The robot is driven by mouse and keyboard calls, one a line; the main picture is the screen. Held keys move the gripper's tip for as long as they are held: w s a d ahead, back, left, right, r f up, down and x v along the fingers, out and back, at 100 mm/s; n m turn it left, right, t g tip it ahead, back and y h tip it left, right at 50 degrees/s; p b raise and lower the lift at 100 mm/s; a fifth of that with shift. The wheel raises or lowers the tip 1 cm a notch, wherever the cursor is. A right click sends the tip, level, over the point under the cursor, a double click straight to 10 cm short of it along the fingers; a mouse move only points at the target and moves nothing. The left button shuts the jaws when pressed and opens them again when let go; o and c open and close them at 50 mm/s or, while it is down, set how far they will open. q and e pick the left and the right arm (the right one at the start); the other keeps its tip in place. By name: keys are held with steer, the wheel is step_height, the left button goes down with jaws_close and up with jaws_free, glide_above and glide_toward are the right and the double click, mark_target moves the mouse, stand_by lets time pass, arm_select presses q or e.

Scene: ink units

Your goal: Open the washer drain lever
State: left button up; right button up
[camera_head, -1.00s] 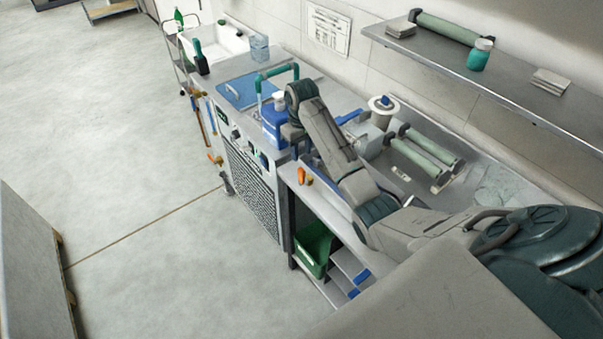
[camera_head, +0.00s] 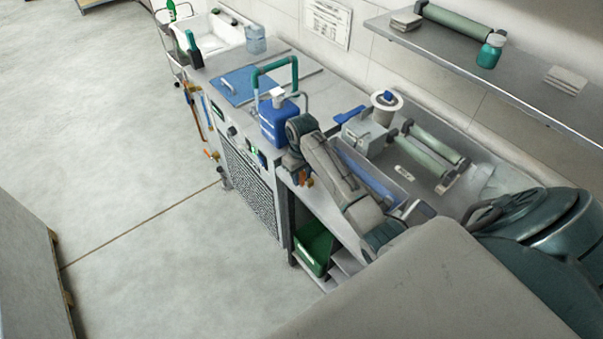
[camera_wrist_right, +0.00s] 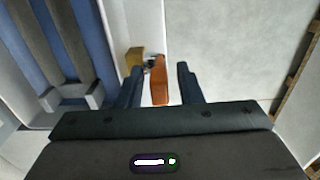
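The orange lever (camera_wrist_right: 159,80) shows in the right wrist view, pointing toward me from a brass valve fitting (camera_wrist_right: 134,59). In the head view an orange piece (camera_head: 303,179) shows just below my right gripper (camera_head: 297,170), partly covered by it. In the right wrist view my right gripper (camera_wrist_right: 160,84) is open, with one dark finger on each side of the lever. The lever appears between the fingers, with visible gaps; I cannot tell how deep it sits between them. My left gripper is not in view.
A blue jug (camera_head: 279,122) stands on the counter beside my right arm. Another orange handle (camera_head: 212,155) is on the front of the grilled unit (camera_head: 250,185). A green bin (camera_head: 313,249) sits on the low shelf. The floor (camera_head: 130,200) in front is clear.

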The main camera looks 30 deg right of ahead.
jaws_close()
